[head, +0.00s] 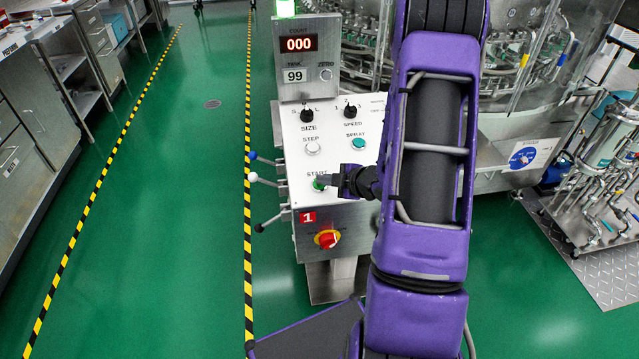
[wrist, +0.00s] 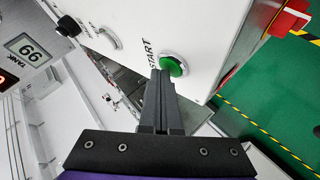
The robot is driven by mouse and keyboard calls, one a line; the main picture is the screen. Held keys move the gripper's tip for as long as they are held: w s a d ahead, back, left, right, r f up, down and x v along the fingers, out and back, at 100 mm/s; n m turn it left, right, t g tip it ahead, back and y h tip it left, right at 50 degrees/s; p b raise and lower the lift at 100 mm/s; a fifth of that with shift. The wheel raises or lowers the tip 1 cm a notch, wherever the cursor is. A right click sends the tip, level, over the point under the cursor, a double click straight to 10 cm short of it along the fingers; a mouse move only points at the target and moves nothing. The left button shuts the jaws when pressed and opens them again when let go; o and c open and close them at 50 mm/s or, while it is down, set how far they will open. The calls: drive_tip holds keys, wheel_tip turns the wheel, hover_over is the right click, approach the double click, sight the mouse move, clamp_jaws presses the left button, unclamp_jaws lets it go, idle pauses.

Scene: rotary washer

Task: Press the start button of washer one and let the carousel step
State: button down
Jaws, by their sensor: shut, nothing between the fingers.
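The green start button (head: 319,184) sits low on the white control panel (head: 291,140) of the washer marked with a red 1 plate (head: 308,217). My gripper (head: 335,181) is shut and empty, just right of the button in the head view. In the wrist view the closed fingertips (wrist: 160,75) lie close beside the green button (wrist: 171,66), below the START label. Whether they touch it I cannot tell. The count display (head: 299,43) reads 000 and the tank display (head: 294,76) reads 99. The carousel (head: 522,50) stands behind, partly hidden by my arm.
A red knob on a yellow ring (head: 327,239) is below the button. Levers with ball ends (head: 252,177) stick out on the left. The green floor at left is clear up to the benches (head: 40,120).

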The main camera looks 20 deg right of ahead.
drive_tip(key=shift+r, duration=0.15)
drive_tip(key=shift+s+r+p, duration=0.2)
drive_tip(key=shift+r+p, duration=0.3)
drive_tip(key=shift+r, duration=0.15)
drive_tip(key=shift+s+a+r+p, duration=0.1)
drive_tip(key=shift+s+r+p, duration=0.1)
drive_tip(key=shift+r+p, duration=0.5)
drive_tip(key=shift+s+a+r+p, duration=0.1)
drive_tip(key=shift+s+r+p, duration=0.2)
drive_tip(key=shift+r, duration=0.6)
drive_tip(key=shift+s+a+r+p, duration=0.1)
drive_tip(key=shift+s+r+p, duration=0.05)
drive_tip(key=shift+r+p, duration=0.55)
drive_tip(key=shift+r, duration=0.1)
